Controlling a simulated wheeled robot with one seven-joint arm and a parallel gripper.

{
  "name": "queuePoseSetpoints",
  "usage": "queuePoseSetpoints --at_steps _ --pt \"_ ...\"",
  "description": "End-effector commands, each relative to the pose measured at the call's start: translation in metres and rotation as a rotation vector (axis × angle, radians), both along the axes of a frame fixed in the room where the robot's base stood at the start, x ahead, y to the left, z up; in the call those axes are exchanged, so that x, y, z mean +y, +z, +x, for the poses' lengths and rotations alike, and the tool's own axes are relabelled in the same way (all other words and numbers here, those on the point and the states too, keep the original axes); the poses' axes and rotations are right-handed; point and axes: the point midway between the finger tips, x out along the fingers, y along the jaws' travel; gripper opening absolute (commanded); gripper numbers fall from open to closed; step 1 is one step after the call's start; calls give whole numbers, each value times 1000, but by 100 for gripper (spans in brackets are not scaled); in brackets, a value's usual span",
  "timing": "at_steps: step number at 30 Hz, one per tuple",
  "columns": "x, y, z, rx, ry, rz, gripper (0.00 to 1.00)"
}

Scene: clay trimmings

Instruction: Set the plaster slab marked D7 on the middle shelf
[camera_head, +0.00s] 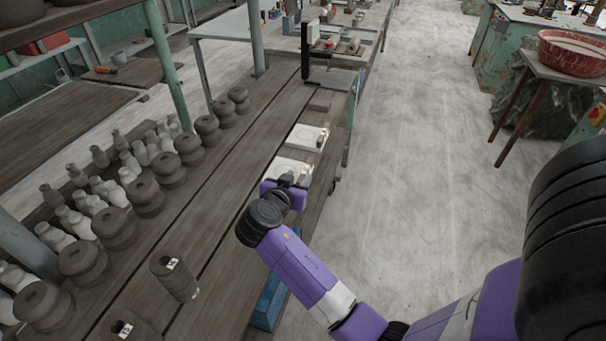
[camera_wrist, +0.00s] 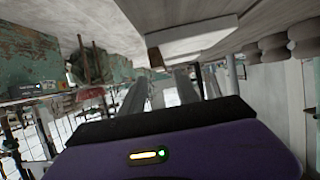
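Two pale plaster slabs lie on the wooden workbench (camera_head: 236,205) in the head view. The far slab (camera_head: 304,136) and the near slab (camera_head: 286,166) each bear a faint round mark and a small block at the right side. I cannot read D7 on either. My gripper (camera_head: 287,180) is at the near slab's front edge and hides part of it. In the wrist view, my gripper's fingers (camera_wrist: 166,92) stand apart with a gap between them. A pale slab (camera_wrist: 192,42) shows close beyond them. I cannot tell which shelf is the middle one.
Dark clay pots (camera_head: 147,197) and pale bottle shapes (camera_head: 113,192) stand in rows left of my arm. A labelled clay cylinder (camera_head: 176,278) stands nearer. A black stand (camera_head: 308,50) is at the bench's far end.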

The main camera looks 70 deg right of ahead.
Motion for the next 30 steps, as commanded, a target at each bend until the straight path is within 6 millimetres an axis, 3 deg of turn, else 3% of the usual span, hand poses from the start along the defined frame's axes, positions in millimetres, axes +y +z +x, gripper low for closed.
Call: queuePoseSetpoints --at_steps 3,10,30 --pt "20 7 -1 -1 3 -1 38" --pt "39 16 -3 -1 0 0 38" --pt "41 17 -4 2 0 0 38"
